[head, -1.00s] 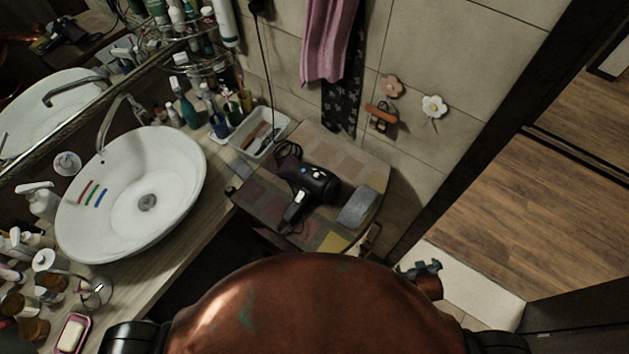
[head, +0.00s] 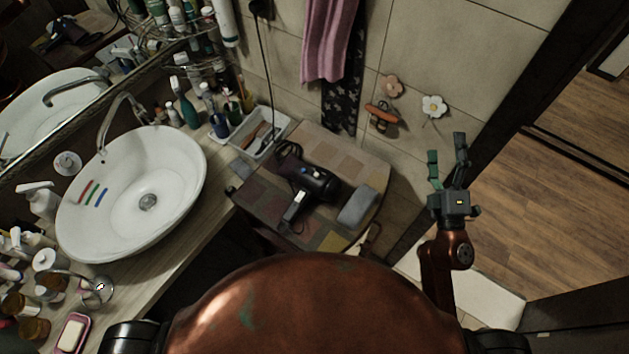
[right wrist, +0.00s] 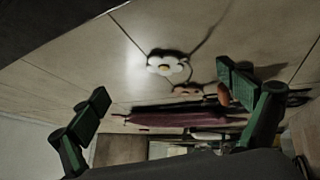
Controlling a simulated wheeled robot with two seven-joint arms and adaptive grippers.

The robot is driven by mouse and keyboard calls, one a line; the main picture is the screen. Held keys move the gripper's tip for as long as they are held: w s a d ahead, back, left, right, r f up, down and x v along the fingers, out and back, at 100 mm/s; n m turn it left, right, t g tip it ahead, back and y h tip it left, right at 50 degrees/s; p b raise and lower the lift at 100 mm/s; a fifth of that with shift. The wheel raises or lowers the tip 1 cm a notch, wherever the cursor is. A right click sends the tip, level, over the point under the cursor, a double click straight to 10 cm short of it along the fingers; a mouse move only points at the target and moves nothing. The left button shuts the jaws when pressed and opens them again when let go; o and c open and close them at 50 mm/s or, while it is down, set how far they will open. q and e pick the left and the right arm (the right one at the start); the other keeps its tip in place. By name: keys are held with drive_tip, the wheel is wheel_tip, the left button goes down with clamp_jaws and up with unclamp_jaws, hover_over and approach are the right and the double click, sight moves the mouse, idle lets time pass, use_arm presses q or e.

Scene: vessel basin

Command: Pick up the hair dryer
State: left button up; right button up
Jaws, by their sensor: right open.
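A black hair dryer (head: 315,183) lies on a small patchwork-topped cabinet (head: 350,165) in the middle of the head view. Its handle points down and to the left, and its dark cord is bunched behind it. My right gripper (head: 447,155) is raised to the right of the cabinet, apart from the dryer, with its fingers spread and empty. In the right wrist view the two green fingers (right wrist: 165,98) stand wide apart, facing the tiled wall. The hair dryer cannot be made out in that view. My left gripper is not in view.
A grey rounded object (head: 358,206) lies right of the dryer. A white tray (head: 248,147) of small items stands behind it. The basin (head: 185,205) and bottles fill the left. Flower hooks (head: 434,106) and a pink towel (head: 330,40) are on the wall.

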drive_tip(key=a+r+n+g+y, duration=0.1)
drive_tip(key=a+r+n+y, duration=0.1)
drive_tip(key=a+n+y, duration=0.8)
drive_tip(key=n+g+y, duration=0.4)
drive_tip(key=n+g, duration=0.5)
drive_tip(key=n, duration=0.3)
hover_over(337, 188)
drive_tip(key=w+d, duration=0.1)
drive_tip(key=d, duration=0.3)
wheel_tip(337, 188, down, 8)
drive_tip(key=f+n+g, duration=0.1)
drive_tip(key=f, duration=0.2)
drive_tip(key=s+a+f+n+g+h, duration=0.1)
drive_tip(key=f+n+g, duration=0.1)
drive_tip(key=f, duration=0.2)
drive_tip(key=a+f+n+g+h, duration=0.1)
drive_tip(key=f, duration=0.2)
drive_tip(key=shift+s+a+f+n, duration=0.2)
drive_tip(key=shift+s+f+n, duration=0.1)
drive_tip(key=shift+n, duration=0.1)
drive_tip(key=shift+a+f+g+h, duration=0.2)
drive_tip(key=shift+f+g+h, duration=0.1)
drive_tip(key=shift+g, duration=0.1)
drive_tip(key=p+x, duration=0.1)
drive_tip(key=x, duration=0.6)
drive_tip(key=shift+a, duration=0.3)
drive_tip(key=shift+d, duration=0.1)
drive_tip(key=shift+c, duration=0.2)
